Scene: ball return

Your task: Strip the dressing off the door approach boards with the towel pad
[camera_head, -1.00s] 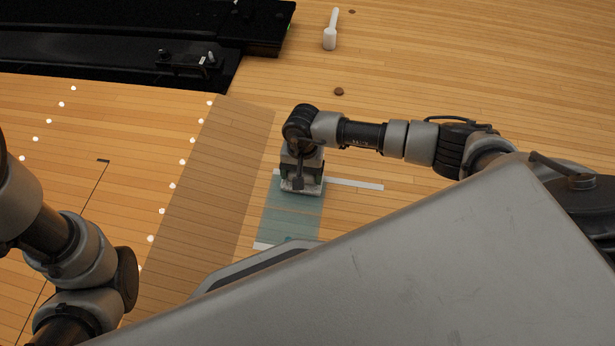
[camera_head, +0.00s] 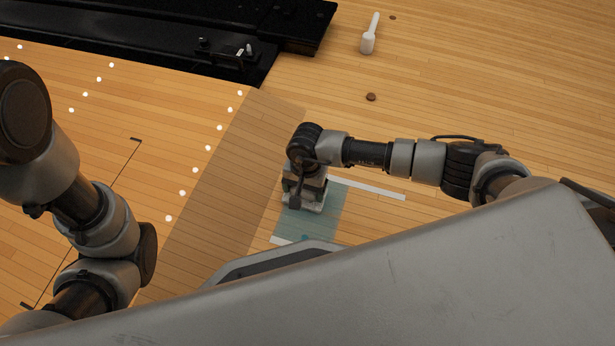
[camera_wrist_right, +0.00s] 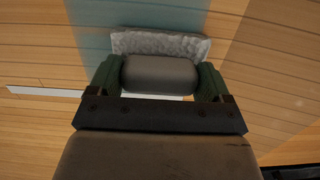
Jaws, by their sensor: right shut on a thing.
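My right gripper (camera_head: 304,186) is shut on the towel pad's grey handle block; its green fingers (camera_wrist_right: 160,82) grip both ends. The pale grey, fluffy towel pad (camera_head: 303,204) is under the gripper, apparently flat on the boards. It also shows in the right wrist view (camera_wrist_right: 160,44). The dressing appears as a translucent blue-green patch (camera_head: 318,229) on the light boards. The pad covers its upper left part and reaches its left edge; tinted boards show right of and below the pad. In the wrist view the tint (camera_wrist_right: 130,14) lies beyond the pad. My left gripper is out of view.
White strips cross the patch's far end (camera_head: 372,190) and near end (camera_head: 276,240). A brownish tinted band (camera_head: 235,165) lies to the left. Black machinery (camera_head: 160,40) stands at the back left. A white bottle-shaped object (camera_head: 369,36) and a small brown disc (camera_head: 371,97) are farther back.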

